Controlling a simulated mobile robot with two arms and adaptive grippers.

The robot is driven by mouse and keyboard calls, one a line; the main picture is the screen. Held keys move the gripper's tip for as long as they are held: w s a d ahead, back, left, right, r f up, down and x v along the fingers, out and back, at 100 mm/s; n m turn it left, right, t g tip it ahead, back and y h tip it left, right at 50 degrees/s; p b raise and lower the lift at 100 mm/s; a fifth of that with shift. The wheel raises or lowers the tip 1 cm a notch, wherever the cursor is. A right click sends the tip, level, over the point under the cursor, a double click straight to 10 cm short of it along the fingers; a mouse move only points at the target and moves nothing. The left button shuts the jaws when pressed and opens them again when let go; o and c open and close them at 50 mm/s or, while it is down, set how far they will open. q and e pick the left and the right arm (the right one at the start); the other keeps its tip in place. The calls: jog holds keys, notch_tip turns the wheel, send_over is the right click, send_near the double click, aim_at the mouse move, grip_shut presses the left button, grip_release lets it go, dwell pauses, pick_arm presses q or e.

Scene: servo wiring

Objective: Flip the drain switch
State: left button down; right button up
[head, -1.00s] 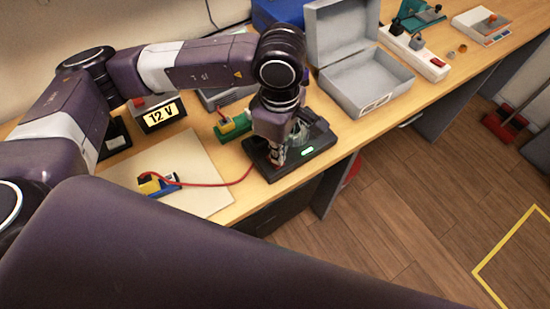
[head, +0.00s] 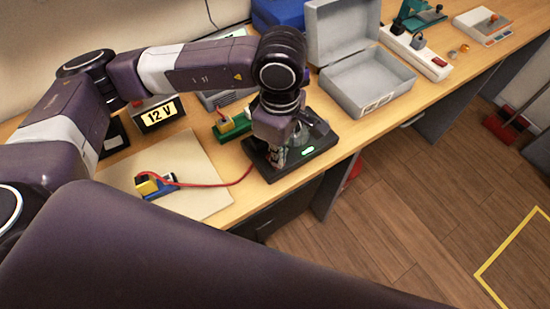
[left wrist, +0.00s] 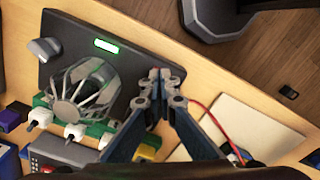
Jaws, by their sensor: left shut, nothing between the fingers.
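A black device base (head: 318,148) with a lit green display (head: 308,150) lies near the table's front edge. The left wrist view shows its black plate (left wrist: 62,68), the green display (left wrist: 106,45), a grey knob or lever (left wrist: 42,48) and a round wire-like cage (left wrist: 85,88). I cannot tell which part is the drain switch. My left gripper (head: 277,158) points down over the left part of the base. In the left wrist view its fingertips (left wrist: 160,77) are together and empty, over the plate's edge beside the cage. They hide what is under them. My right gripper is not in view.
A red wire (head: 215,184) runs from a yellow-and-blue block (head: 158,185) on a pale board (head: 205,203) to the base. A green block (head: 232,124), a 12 V box (head: 160,114) and an open grey case (head: 366,82) stand nearby. A white power strip (head: 428,66) lies farther right.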

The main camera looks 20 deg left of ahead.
pick_arm(q)
jog(key=shift+f, duration=0.2)
jog(key=shift+r, duration=0.1)
jog(key=shift+r+p, duration=0.35)
jog(key=shift+r, duration=0.55)
jog(key=shift+r+p, duration=0.9)
jog(key=shift+r, duration=1.7)
